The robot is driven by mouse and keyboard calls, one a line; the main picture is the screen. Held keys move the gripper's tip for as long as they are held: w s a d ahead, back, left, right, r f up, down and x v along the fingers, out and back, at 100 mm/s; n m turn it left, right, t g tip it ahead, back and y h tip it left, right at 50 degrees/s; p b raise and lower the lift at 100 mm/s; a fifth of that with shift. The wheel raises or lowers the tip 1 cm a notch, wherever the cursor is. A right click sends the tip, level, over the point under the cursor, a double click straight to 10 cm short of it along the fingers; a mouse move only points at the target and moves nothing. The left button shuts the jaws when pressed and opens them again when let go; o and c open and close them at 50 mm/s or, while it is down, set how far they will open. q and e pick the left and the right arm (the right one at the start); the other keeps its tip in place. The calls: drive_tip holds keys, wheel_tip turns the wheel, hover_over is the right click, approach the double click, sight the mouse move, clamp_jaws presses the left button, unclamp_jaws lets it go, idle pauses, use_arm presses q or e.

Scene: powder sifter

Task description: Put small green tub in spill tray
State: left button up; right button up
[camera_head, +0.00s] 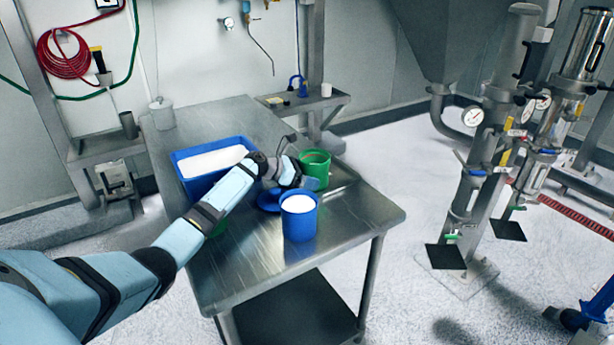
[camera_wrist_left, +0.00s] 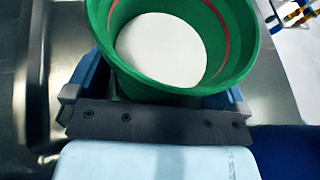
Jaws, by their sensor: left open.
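A green tub (camera_head: 316,170) stands upright on the steel table, right of the middle. My left gripper (camera_head: 300,179) is at its near side. In the left wrist view the green tub (camera_wrist_left: 160,88) sits between my two open fingers, with a pale round bottom or content and a red line inside. I cannot tell whether the fingers touch it. A blue rectangular tray (camera_head: 183,178) with white powder stands to the left, partly behind my arm; it looks like the spill tray. My right gripper is not in view.
A blue tub (camera_head: 299,222) of white powder stands close in front of the gripper, with a blue lid (camera_head: 267,203) beside it. A pale lidded pot (camera_head: 161,113) is at the table's far left corner. The table's front right (camera_head: 365,210) is clear.

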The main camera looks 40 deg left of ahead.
use_arm(q)
drive_tip(key=shift+p+v, duration=0.35)
drive_tip(key=shift+v, duration=3.35)
